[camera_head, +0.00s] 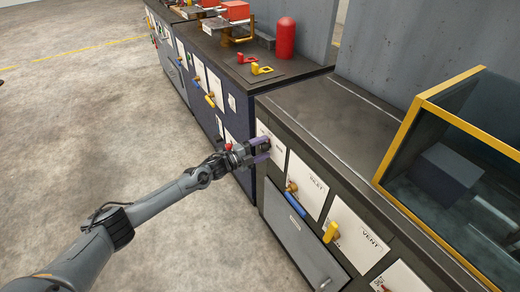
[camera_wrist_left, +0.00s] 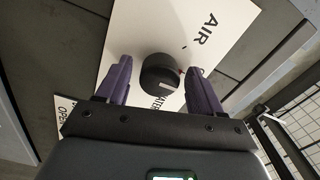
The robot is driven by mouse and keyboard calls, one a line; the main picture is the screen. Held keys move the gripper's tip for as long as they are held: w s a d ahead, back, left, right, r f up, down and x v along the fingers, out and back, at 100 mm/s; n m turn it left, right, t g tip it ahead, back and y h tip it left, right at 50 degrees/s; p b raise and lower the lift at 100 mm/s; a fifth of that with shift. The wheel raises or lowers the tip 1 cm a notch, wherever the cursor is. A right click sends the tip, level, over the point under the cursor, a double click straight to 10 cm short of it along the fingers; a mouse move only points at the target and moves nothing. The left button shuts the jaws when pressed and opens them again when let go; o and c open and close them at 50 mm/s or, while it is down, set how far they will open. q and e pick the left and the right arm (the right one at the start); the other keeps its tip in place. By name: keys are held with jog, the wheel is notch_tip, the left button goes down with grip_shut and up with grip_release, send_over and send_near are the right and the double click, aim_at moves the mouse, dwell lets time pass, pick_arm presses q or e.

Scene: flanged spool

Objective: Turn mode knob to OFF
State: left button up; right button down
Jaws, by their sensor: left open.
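A black round knob (camera_wrist_left: 160,73) sits on a white label plate (camera_wrist_left: 215,25) in the left wrist view. The plate reads AIR at upper right, and part of a word like WATER shows by the knob's lower edge. The knob has a pale mark at its lower side and a small red mark at its right. My left gripper (camera_wrist_left: 159,66) is open, with one purple finger on each side of the knob and a visible gap to each. In the head view my left gripper (camera_head: 261,150) is at the front panel of the near cabinet, partly hiding the knob.
The INLET plate (camera_head: 306,184) with a brass valve and blue handle, and the VENT plate (camera_head: 358,234) with a yellow handle (camera_head: 331,232), are to the right. A yellow-framed glass case (camera_head: 406,130) stands on the countertop. The floor (camera_head: 110,130) at left is clear.

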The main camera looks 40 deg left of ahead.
pick_arm(q)
jog(key=shift+s+a, duration=0.1)
jog(key=p+v, duration=0.4)
jog(key=v, duration=0.6)
jog(key=shift+s+p, duration=0.3)
jog(key=shift+p, duration=0.05)
